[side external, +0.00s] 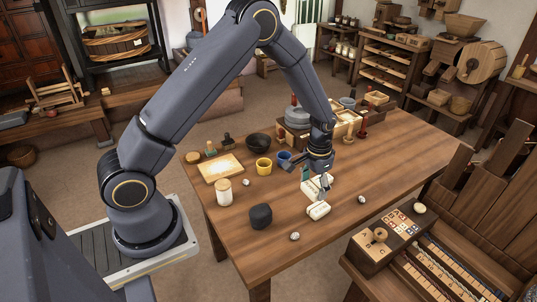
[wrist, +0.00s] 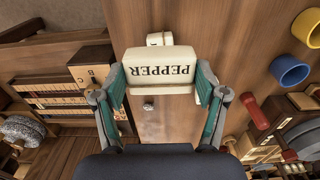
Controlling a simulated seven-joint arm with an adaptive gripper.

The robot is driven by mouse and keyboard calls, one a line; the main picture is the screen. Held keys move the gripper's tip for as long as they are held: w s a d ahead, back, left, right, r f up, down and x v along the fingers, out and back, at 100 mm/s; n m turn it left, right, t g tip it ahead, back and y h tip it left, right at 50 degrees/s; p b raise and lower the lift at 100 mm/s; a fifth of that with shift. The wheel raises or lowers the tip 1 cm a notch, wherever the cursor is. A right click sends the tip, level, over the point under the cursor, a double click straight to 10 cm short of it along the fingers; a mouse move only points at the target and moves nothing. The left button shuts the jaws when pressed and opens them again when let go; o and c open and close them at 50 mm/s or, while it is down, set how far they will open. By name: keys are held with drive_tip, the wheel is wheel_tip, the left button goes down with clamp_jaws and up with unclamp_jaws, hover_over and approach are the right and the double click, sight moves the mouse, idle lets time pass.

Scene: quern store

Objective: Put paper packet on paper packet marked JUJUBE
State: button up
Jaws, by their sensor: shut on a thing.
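My gripper (wrist: 162,88) is shut on a cream paper packet marked PEPPER (wrist: 160,70), with a teal-lined finger at each side of it. In the side external view my gripper (side external: 317,176) points down over the table, with the held packet (side external: 314,190) partly hidden by the fingers. A second cream packet (side external: 318,210) lies on the table just in front of it. A cream piece (wrist: 160,38) shows beyond the held packet in the wrist view, mostly hidden by it. No JUJUBE marking is readable, and I cannot tell whether the held packet touches anything below.
The wooden table (side external: 390,180) is clear to the right. A dark lump (side external: 260,216), white jar (side external: 224,192), yellow cup (side external: 263,166), blue cup (side external: 284,158) and dark bowl (side external: 258,143) stand left of my gripper. Small pale stones lie about. A drawer box (side external: 385,240) stands beside the table.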

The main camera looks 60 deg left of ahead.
hover_over(319, 207)
wheel_tip(319, 207, down, 4)
drive_tip(key=shift+s+f, duration=0.15)
drive_tip(key=shift+f, duration=0.05)
drive_tip(key=shift+w+f, duration=0.2)
drive_tip(key=shift+f, duration=1.55)
drive_tip(key=shift+f, duration=0.2)
drive_tip(key=o, duration=1)
drive_tip(key=shift+o, duration=0.2)
drive_tip(key=shift+r, duration=0.1)
